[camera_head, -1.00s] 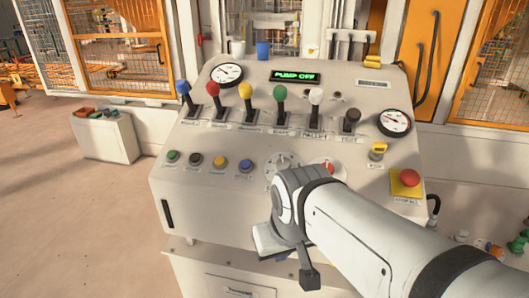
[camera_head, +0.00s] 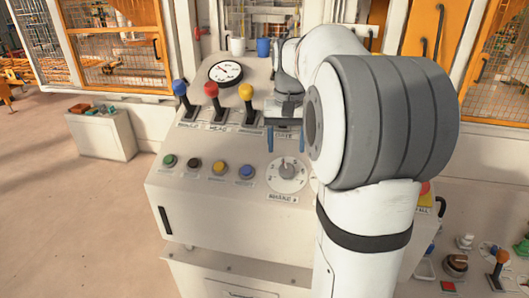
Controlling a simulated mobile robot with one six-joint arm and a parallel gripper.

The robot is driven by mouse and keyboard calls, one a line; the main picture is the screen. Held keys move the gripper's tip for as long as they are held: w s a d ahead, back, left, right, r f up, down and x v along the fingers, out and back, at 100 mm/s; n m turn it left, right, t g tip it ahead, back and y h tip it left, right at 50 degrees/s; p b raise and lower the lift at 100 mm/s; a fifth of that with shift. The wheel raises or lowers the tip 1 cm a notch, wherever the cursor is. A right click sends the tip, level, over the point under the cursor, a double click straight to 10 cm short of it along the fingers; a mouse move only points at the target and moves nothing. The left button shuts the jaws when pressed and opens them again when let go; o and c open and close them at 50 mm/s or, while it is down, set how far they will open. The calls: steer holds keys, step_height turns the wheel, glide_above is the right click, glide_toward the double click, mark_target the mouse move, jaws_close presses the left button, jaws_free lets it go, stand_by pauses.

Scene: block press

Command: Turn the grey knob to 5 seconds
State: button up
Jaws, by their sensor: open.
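The grey knob (camera_head: 288,172) sits on a round marked dial on the sloping front of the console, right of the row of push buttons. The dial's numbers are too small to read, so I cannot tell its setting. My gripper (camera_head: 286,141) is open and empty, with its two blue-tipped fingers pointing down. In the picture it is just above the knob, apart from it, in front of the lever row.
Blue (camera_head: 180,88), red (camera_head: 211,89) and yellow (camera_head: 246,91) levers stand left of my gripper. Several push buttons (camera_head: 219,168) lie left of the knob. A gauge (camera_head: 225,72) is at the back. My arm hides the console's right side.

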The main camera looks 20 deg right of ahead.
mark_target(287, 168)
steer(key=shift+w+d, duration=0.25)
steer(key=shift+d, duration=0.05)
steer(key=shift+f, duration=0.15)
step_height(287, 168, down, 7)
steer(key=shift+s+f+p, duration=0.15)
steer(key=shift+p, duration=0.35)
